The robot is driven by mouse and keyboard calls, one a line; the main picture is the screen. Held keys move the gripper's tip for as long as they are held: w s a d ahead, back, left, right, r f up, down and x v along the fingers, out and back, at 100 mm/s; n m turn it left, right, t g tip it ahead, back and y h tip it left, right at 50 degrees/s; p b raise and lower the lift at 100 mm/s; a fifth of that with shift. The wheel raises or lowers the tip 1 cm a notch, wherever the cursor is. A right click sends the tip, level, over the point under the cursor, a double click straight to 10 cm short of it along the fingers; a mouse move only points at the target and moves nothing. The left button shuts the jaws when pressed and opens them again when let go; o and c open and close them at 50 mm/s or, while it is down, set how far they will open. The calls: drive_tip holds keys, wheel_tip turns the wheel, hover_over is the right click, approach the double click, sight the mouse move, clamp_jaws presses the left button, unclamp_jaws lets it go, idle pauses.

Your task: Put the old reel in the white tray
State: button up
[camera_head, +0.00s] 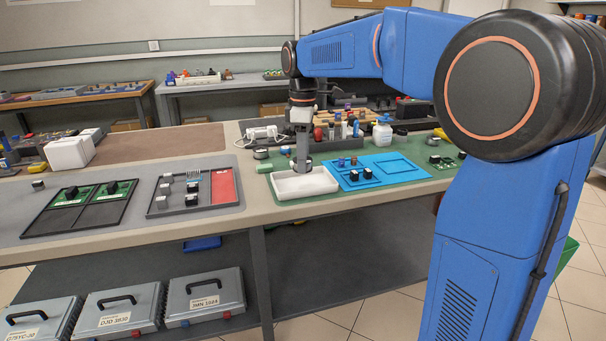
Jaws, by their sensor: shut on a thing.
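The white tray (290,191) is a shallow open box on the green mat, near the front edge of the bench. My gripper (303,165) points straight down over the tray's back right part. It is shut on a small dark grey thing at its fingertips, which I take to be the old reel (303,168); it is too small and partly covered to make out well. I cannot tell whether it touches the tray floor. No other thing shows clearly inside the tray.
A blue tray (400,167) with small parts lies right of the white tray. A grey cylinder (261,153) stands behind it on the left. A dark rack (183,198) with a red section lies to the left. Bottles and tools (345,132) crowd the back.

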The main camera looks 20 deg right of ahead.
sight(303, 184)
drive_tip(key=shift+f, duration=2.3)
drive_tip(key=shift+f, duration=0.1)
drive_tip(key=o, duration=1.2)
drive_tip(key=shift+c, duration=0.2)
wheel_tip(303, 184, up, 12)
drive_tip(key=s+d+f+m+t, duration=0.1)
drive_tip(key=s+f+m, duration=0.3)
drive_tip(key=s, duration=0.7)
drive_tip(key=s+d+f+m+t, duration=0.2)
drive_tip(key=s+f+m, duration=0.3)
drive_tip(key=s+f, duration=0.4)
drive_tip(key=s+d+f+m+t, duration=0.1)
drive_tip(key=s+d+f+m, duration=0.3)
drive_tip(key=s, duration=0.9)
wheel_tip(303, 184, down, 3)
drive_tip(key=shift+s+f+m+t, duration=0.2)
drive_tip(key=shift+s+m+t, duration=0.1)
drive_tip(key=shift+t, duration=0.1)
